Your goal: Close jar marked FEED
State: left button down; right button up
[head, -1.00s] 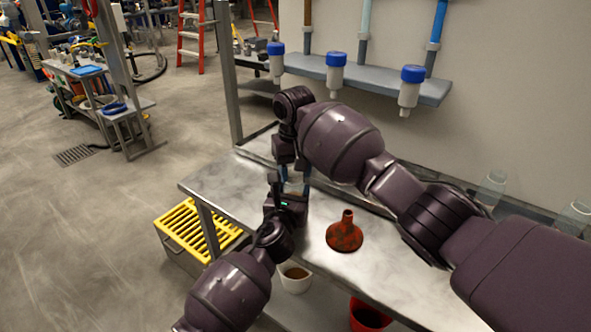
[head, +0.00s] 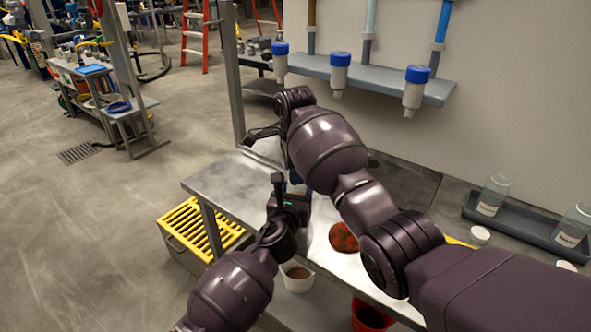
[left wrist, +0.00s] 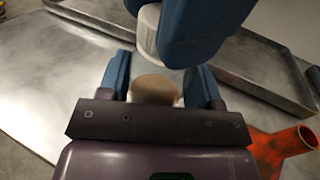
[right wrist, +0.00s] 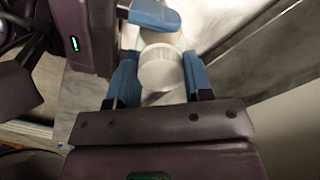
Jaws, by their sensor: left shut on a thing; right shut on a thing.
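My left gripper (left wrist: 160,84) is shut on a jar (left wrist: 154,90) with brownish contents above the metal bench. No label on this jar is readable. My right gripper (right wrist: 158,78) is shut on a white ribbed lid (right wrist: 160,70). The lid also shows in the left wrist view (left wrist: 148,32), above the jar's mouth, with what looks like a gap between them. In the head view my left gripper (head: 296,192) shows over the bench, while my right arm mostly hides the jar, the lid and my right gripper.
A dark tray (head: 520,232) holds clear labelled jars (head: 492,194) at right, with white lids (head: 480,236) nearby. A white bucket (head: 297,279) and a yellow grate (head: 200,228) are lower down.

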jog(key=m, duration=0.5)
jog(key=shift+w+r, duration=0.1)
jog(key=shift+w, duration=0.05)
jog(key=m, duration=0.5)
jog(key=shift+w, duration=0.1)
jog(key=o, duration=0.9)
jog(key=shift+d, duration=0.1)
jog(key=shift+r, duration=2.15)
jog(key=shift+c, duration=0.2)
